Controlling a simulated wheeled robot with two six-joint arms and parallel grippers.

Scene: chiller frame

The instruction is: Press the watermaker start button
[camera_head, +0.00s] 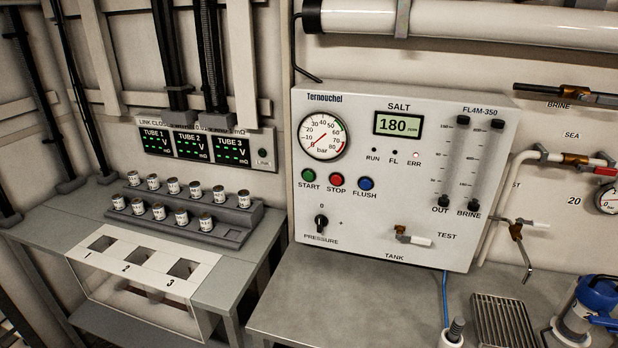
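The watermaker panel (385,225) is a white box on the wall above a grey bench. Its green START button (308,175) sits at the left, below the round pressure gauge (321,137). The red STOP button (336,181) and blue FLUSH button (366,184) are to its right. The SALT display (398,124) reads 180. Of the RUN, FL and ERR lamps below it, only the ERR lamp (416,155) looks lit. The black PRESSURE knob (321,222) is at the lower left. Neither of my grippers is in view.
The grey bench (350,300) in front of the panel is mostly clear. A drain grate (502,318) and a blue-topped device (590,310) are at right. A left table holds a stepped rack (230,237) of small cans. Pipes and valves line the right wall.

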